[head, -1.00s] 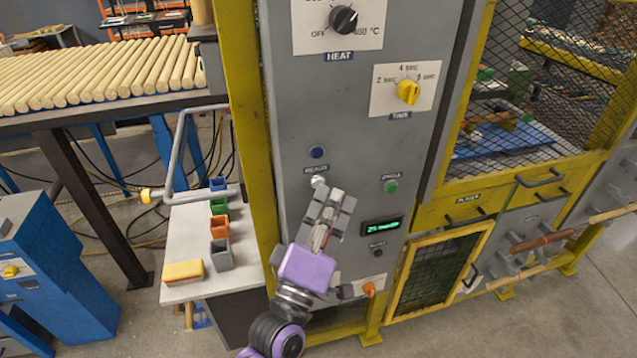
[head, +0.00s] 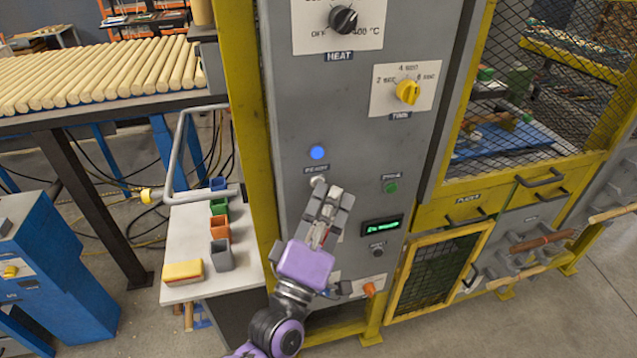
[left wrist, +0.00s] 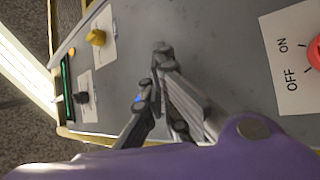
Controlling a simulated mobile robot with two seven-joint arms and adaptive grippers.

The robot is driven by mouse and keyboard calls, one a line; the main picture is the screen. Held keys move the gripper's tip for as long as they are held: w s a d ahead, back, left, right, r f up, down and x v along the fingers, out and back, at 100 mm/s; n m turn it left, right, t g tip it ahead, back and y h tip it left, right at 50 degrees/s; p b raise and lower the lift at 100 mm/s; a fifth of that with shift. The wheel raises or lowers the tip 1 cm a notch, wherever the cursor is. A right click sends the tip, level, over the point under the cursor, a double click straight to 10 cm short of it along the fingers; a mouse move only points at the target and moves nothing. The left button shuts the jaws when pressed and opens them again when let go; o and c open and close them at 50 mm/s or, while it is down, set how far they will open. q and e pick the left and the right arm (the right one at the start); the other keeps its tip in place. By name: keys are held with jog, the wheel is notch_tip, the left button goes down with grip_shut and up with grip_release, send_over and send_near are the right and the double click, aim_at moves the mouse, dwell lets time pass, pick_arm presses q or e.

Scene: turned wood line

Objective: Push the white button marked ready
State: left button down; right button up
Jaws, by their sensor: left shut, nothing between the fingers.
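The white button (head: 318,181) sits on the grey machine panel under the READY label (head: 317,170). The blue lamp (head: 317,153) just above that label is lit. My left gripper (head: 336,191) is shut and empty, with its fingertips just right of and slightly below the button; a small gap seems to show between them. In the left wrist view my gripper (left wrist: 156,68) points at the panel, and I cannot make out the white button there. My right gripper is in neither view.
A green button (head: 390,187) and a lit green display (head: 382,226) are to the right, with a dark button (head: 377,252) below. The yellow time knob (head: 408,92) and black heat knob (head: 343,19) are higher. A side shelf (head: 187,292) holds small coloured bins and a sponge.

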pick_arm(q)
jog(key=shift+s, duration=0.15)
jog(key=shift+s+d, duration=0.2)
jog(key=shift+s, duration=0.45)
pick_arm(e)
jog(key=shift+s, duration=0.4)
pick_arm(q)
jog(key=s, duration=0.1)
jog(key=s+d, duration=0.1)
jog(key=s, duration=0.1)
jog(key=s+p, duration=0.1)
jog(key=shift+s+d, duration=0.3)
jog(key=shift+s, duration=0.05)
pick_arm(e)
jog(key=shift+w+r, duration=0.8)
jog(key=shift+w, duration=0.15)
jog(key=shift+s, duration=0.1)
